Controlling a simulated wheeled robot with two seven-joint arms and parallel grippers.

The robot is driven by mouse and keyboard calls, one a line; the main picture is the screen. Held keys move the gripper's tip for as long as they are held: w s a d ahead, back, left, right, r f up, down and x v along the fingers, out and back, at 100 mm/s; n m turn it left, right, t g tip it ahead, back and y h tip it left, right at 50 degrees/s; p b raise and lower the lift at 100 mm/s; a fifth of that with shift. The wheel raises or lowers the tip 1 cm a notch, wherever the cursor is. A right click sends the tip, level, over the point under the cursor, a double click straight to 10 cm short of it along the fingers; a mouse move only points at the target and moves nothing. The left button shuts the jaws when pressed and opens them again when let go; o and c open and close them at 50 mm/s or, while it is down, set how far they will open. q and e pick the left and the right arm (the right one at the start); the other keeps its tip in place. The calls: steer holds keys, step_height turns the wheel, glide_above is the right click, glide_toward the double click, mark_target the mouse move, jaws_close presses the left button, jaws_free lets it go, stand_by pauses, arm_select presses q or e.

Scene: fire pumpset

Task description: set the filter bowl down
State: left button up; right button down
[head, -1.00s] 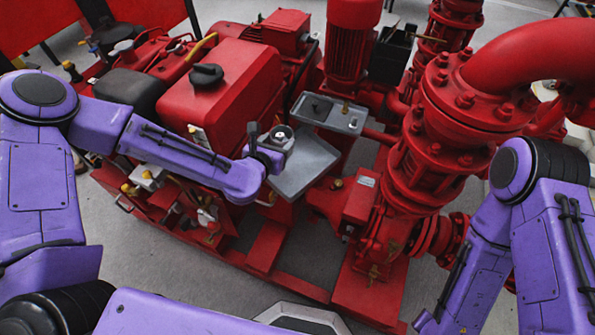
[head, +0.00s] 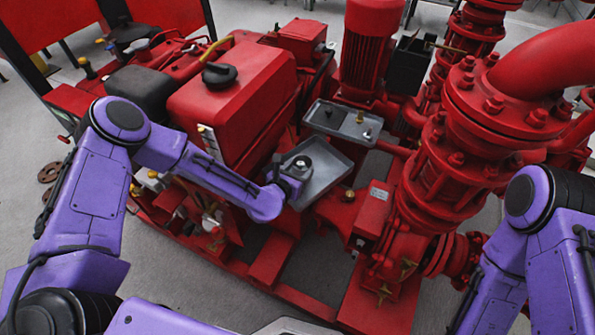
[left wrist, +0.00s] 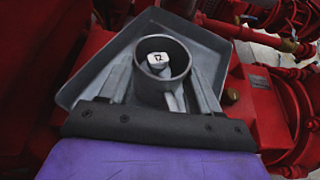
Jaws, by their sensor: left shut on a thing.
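The filter bowl (head: 303,164) is a small grey metal cup, upright with its open top showing. My left gripper (head: 292,176) is shut on it at the left part of a shallow grey tray (head: 330,188). In the left wrist view the bowl (left wrist: 178,92) stands between my two fingers (left wrist: 160,88), with a pale nut-like piece inside marked with dark figures. The tray (left wrist: 88,84) shows behind and around it. The bowl's underside is hidden, so I cannot tell whether it touches the tray. My right gripper is out of view; only its arm shows at the right.
A smaller grey tray (head: 330,121) with small parts lies just behind. A red tank with a black cap (head: 220,76) stands to the left, a red motor (head: 368,50) behind, and a large red flanged pipe (head: 440,160) to the right. Bare floor shows in front.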

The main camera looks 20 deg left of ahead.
arm_select(q)
steer(key=shift+f, duration=0.1)
steer(key=o, duration=1.2)
